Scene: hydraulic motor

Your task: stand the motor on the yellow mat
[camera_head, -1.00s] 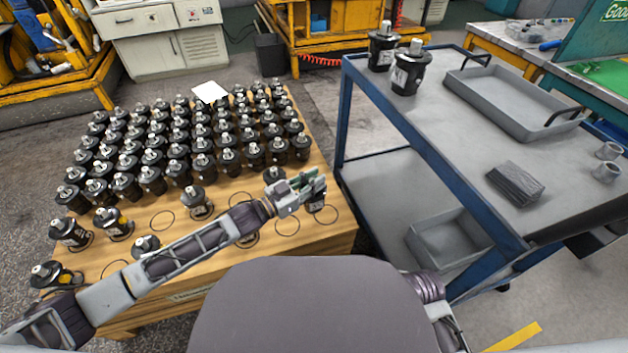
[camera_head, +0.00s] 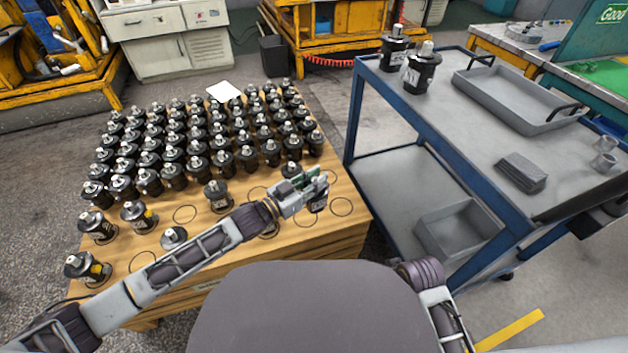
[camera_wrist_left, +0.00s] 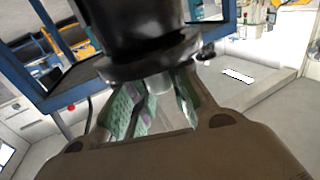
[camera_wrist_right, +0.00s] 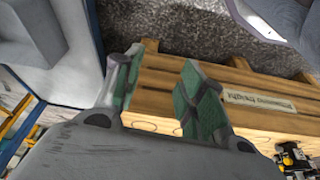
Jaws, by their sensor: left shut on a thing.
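My left gripper (camera_head: 308,190) reaches over the front right of the wooden table in the head view. It is shut on a black motor (camera_head: 318,203), partly hidden by the fingers. In the left wrist view this motor (camera_wrist_left: 140,30) is a dark round body with its flange towards the fingers; its silver shaft (camera_wrist_left: 160,84) lies between the green pads. My right gripper (camera_wrist_right: 155,85) is open and empty in the right wrist view, with the table's front edge beyond it. A yellow strip (camera_head: 510,330) lies on the floor at lower right; I cannot tell whether it is the mat.
Many similar motors (camera_head: 150,180) stand in rows on the wooden table (camera_head: 345,185), with marked circles near its front. A blue cart (camera_head: 440,120) at right carries two motors (camera_head: 421,70), a grey tray (camera_head: 520,100) and a dark block (camera_head: 522,172). Floor shows between table and cart.

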